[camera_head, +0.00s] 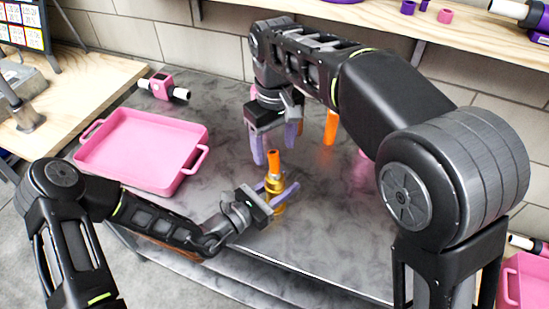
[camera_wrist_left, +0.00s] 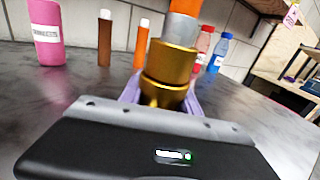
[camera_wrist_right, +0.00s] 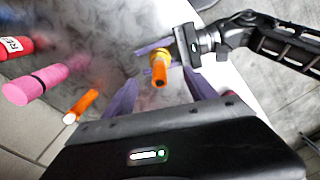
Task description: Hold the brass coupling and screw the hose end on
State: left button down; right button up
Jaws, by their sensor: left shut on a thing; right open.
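The brass coupling (camera_head: 276,188) stands upright on the grey table's front part, and it fills the middle of the left wrist view (camera_wrist_left: 168,66). My left gripper (camera_head: 277,193) is shut around it from the side. An orange hose end (camera_head: 273,162) sits upright on top of the coupling; it also shows in the left wrist view (camera_wrist_left: 181,28). In the right wrist view the orange hose end (camera_wrist_right: 160,72) points toward the camera with a dark open end. I cannot tell how firmly it is seated. My right gripper (camera_head: 273,146) is open and empty, just above and behind the hose end.
A pink tray (camera_head: 135,182) lies at the left of the table, with a pink tool (camera_head: 162,88) behind it. A pink bottle (camera_wrist_left: 46,34), a brown stick (camera_wrist_left: 104,42), an orange stick (camera_wrist_left: 142,42), and red (camera_wrist_left: 203,42) and blue (camera_wrist_left: 218,55) bottles stand behind the coupling.

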aim_at(268, 195)
jog(key=shift+r, duration=0.65)
pick_arm(q)
jog(key=c, duration=0.8)
grip_release()
jog(key=b+v, duration=0.1)
jog(key=v, duration=0.6)
jog(key=shift+s+a, duration=0.25)
jog(key=shift+a, duration=0.05)
pick_arm(e)
jog(key=shift+f, duration=0.65)
